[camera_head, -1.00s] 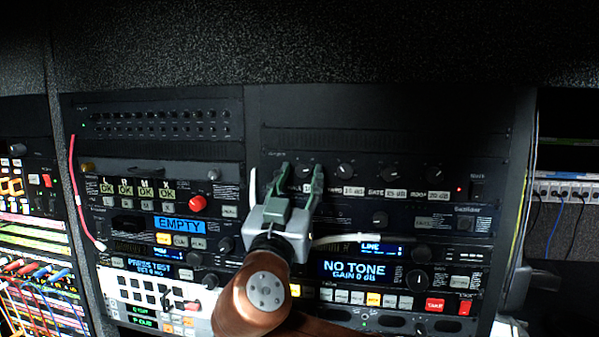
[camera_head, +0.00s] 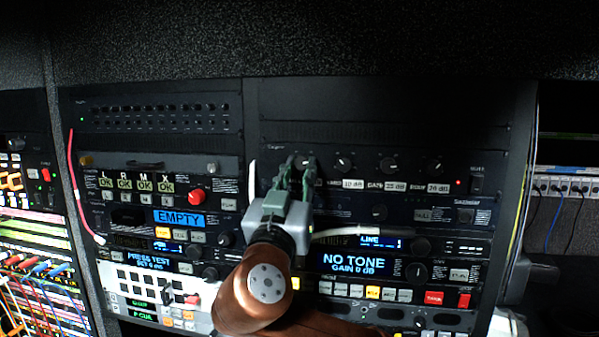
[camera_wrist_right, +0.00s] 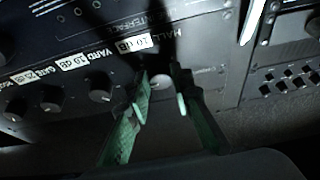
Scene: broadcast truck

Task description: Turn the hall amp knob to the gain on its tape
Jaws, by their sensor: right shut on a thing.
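The hall amp knob (camera_wrist_right: 160,83) is small and round and sits at the left end of the amp's knob row. My right gripper (camera_wrist_right: 161,92) is shut on it, with one green finger on each side. In the head view the right gripper (camera_head: 301,168) covers most of the knob, so its pointer cannot be read. The white HALL tape (camera_wrist_right: 135,43) beside the knob appears to read 10 dB. A display (camera_head: 353,263) below reads NO TONE, GAIN 0 dB. My left gripper is not in view.
The yard knob (camera_head: 343,163), gate knob (camera_head: 390,165) and roof knob (camera_head: 434,166) stand in a row to the right, with tape labels below. A white cable (camera_head: 340,233) passes right of my gripper. The blank panel (camera_head: 380,110) above is clear.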

